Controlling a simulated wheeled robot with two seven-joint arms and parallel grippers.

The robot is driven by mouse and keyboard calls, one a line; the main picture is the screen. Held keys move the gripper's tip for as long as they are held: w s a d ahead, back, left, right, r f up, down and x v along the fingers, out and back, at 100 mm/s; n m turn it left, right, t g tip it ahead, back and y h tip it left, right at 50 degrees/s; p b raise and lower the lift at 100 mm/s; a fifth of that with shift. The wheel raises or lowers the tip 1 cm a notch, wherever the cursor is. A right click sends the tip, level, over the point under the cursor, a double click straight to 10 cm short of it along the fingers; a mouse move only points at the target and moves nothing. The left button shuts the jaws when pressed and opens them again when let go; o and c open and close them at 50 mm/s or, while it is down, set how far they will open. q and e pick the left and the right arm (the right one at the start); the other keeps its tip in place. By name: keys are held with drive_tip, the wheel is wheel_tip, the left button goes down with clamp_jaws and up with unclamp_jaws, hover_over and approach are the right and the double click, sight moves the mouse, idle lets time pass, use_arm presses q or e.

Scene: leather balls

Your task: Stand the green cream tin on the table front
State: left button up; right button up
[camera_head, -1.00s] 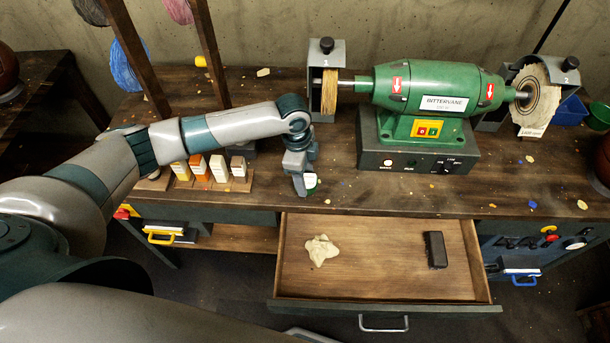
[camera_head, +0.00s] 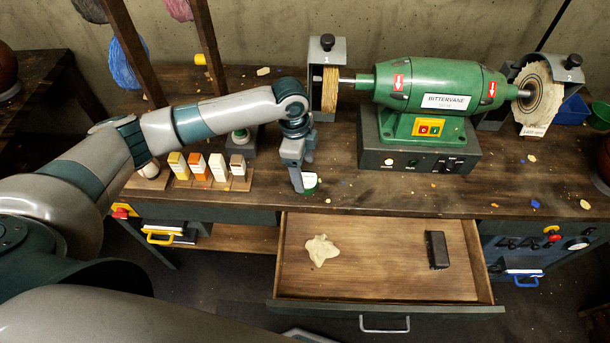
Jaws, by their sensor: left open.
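The small green and white cream tin (camera_head: 310,182) is at the front of the bench top, right beside the fingers of my left gripper (camera_head: 299,186). The gripper points down from the wrist, and its jaws are open. The fingers hide part of the tin, and I cannot tell whether they touch it. The table front is the strip of wooden bench top (camera_head: 400,200) above the open drawer. My right gripper is not in view.
The open drawer (camera_head: 385,285) below holds a pale cloth-like piece (camera_head: 321,250) and a black block (camera_head: 437,249). A green grinding machine (camera_head: 430,90) stands behind, to the right. Several small bottles (camera_head: 218,167) stand to the left. The bench front right of the tin is mostly clear.

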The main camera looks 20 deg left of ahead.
use_arm(q)
wheel_tip(320, 180, up, 8)
drive_tip(key=a+b, duration=0.1)
drive_tip(key=b, duration=0.1)
drive_tip(key=shift+r, duration=0.2)
idle(0.3)
idle(0.9)
